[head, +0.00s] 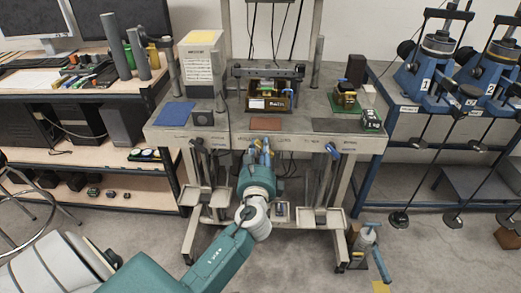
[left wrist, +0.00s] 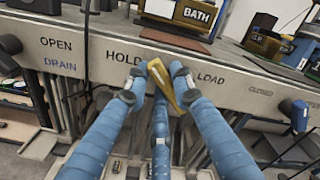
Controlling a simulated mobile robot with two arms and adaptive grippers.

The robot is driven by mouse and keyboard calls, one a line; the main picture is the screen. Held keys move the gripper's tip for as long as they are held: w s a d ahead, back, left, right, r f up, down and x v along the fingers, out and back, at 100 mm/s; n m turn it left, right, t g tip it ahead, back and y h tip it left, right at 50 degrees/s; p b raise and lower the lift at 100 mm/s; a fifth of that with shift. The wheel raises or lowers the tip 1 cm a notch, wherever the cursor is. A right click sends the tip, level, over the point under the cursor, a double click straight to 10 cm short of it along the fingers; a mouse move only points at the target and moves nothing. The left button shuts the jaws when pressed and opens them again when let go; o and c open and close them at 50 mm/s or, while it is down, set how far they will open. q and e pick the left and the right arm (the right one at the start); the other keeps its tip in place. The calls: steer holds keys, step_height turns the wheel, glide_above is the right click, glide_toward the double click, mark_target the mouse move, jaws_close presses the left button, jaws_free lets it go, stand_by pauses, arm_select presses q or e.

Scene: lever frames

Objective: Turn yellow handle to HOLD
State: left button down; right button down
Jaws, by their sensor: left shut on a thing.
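The yellow handle (left wrist: 164,86) shows in the left wrist view as a short tapered bar, tilted, between my blue fingers. My right gripper is not in view.
The grey bench (head: 216,136) carries a box marked BATH (left wrist: 188,14). OPEN and DRAIN are lettered left of HOLD, and CLOSED is at the right. A blue-ended lever (head: 332,151) hangs from the bench's right front. Blue machines (head: 432,66) stand on the right.

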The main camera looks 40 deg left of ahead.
arm_select(q)
steer(key=shift+r, duration=0.2)
steer(key=c, duration=1.5)
jaws_free()
steer(key=shift+c, duration=0.2)
steer(key=shift+s+d+f, duration=0.15)
steer(key=shift+s, duration=0.05)
steer(key=v, duration=1.1)
steer(key=shift+s, duration=0.3)
